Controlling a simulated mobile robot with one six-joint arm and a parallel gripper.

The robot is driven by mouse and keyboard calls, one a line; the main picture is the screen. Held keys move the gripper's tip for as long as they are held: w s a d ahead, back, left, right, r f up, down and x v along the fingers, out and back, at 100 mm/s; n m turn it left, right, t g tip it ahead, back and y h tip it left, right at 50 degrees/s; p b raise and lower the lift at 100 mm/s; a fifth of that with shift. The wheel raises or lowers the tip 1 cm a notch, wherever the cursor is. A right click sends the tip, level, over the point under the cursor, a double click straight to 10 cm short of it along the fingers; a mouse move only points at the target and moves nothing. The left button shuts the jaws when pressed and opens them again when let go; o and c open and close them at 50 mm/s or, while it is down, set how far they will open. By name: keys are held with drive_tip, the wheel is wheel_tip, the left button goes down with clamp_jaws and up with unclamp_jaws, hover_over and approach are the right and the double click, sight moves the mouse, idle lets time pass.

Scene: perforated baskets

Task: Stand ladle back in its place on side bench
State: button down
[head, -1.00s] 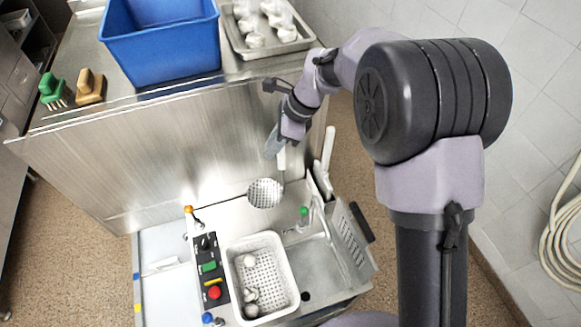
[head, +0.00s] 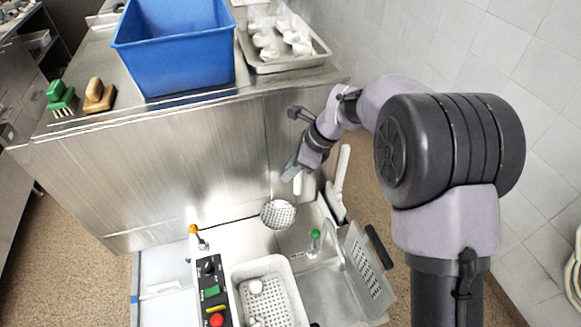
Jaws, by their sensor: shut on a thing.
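The ladle (head: 279,214) has a round perforated bowl and a pale handle. My gripper (head: 295,172) is shut on the ladle's handle, and the bowl hangs below it. The ladle is in front of the steel bench's side panel, above the machine's steel top. The side bench (head: 190,150) is the large steel unit with a blue bin on top. The fingertips are small and partly hidden by the arm's wrist.
A blue bin (head: 180,50), a tray (head: 290,62) of white bags, and a green brush (head: 60,97) and tan brush (head: 99,95) stand on the bench. Below are a perforated white basket (head: 262,268), a control panel (head: 212,290) and a slotted plate (head: 366,262) with a black handle.

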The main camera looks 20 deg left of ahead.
wheel_tip(320, 180, down, 8)
drive_tip(key=b, duration=0.5)
drive_tip(key=shift+f+b, duration=0.4)
drive_tip(key=shift+f, duration=0.05)
idle(0.4)
drive_tip(key=c, duration=1.2)
unclamp_jaws()
drive_tip(key=p+v, duration=0.4)
drive_tip(key=v, duration=1.3)
drive_tip(key=shift+r, duration=0.3)
